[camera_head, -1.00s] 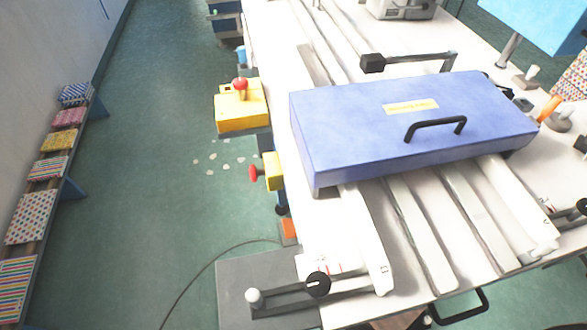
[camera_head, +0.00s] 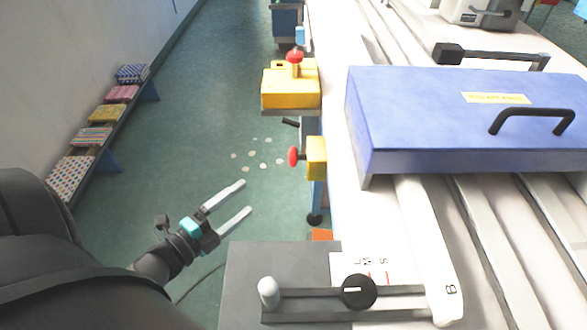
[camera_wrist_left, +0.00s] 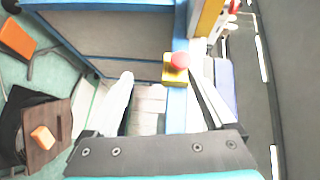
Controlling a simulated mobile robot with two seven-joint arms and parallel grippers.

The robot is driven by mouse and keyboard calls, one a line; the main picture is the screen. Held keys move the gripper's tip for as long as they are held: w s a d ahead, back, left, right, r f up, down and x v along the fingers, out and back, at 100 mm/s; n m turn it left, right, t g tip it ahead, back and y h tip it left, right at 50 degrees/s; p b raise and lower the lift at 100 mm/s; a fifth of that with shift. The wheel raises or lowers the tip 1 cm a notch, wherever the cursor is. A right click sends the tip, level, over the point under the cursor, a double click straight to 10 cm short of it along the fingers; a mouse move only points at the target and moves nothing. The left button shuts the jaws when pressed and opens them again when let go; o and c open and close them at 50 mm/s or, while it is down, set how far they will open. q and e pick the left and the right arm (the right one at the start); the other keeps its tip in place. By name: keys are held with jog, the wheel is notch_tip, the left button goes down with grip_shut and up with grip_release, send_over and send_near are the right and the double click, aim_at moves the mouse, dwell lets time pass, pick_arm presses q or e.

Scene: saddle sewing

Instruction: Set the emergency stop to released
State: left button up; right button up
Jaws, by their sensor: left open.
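A yellow box (camera_head: 317,158) with a red mushroom button (camera_head: 293,157) facing left is fixed on the bench's left side. Above it, a larger yellow box (camera_head: 291,88) carries a red knob (camera_head: 295,56) on top. My left gripper (camera_head: 247,197) is open and empty, left of and below the lower button in the head view and apart from it. In the left wrist view a red button (camera_wrist_left: 181,59) on a yellow box (camera_wrist_left: 174,76) shows near the right fingertip. I cannot tell whether the button is pressed in. My right gripper is not in view.
A blue case (camera_head: 440,120) with a black handle lies on the white bench rails. A grey plate (camera_head: 250,290) with a black dial (camera_head: 359,291) juts out at the bench's near corner. A low shelf (camera_head: 110,140) with patterned pads runs along the left wall.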

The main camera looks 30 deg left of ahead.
aim_at(293, 157)
pick_arm(q)
jog(key=w+d+r+m+b, duration=0.1)
jog(key=w, duration=0.3)
jog(key=w+d+r+h+b, duration=0.1)
jog(key=w+d, duration=0.1)
jog(key=w, duration=0.3)
jog(key=w+d+r+m+b, duration=0.1)
jog(key=w, duration=0.3)
jog(key=shift+w+d+r+m+t+h, duration=0.15)
jog(key=shift+w+m+t+h, duration=0.15)
jog(key=shift+h, duration=0.1)
jog(key=shift+b+x, duration=0.35)
jog(key=shift+x, duration=0.45)
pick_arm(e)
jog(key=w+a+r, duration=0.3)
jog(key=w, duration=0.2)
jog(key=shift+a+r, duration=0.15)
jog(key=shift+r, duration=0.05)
pick_arm(q)
jog(key=shift+s, duration=0.1)
jog(key=shift+c, duration=0.4)
grip_shut()
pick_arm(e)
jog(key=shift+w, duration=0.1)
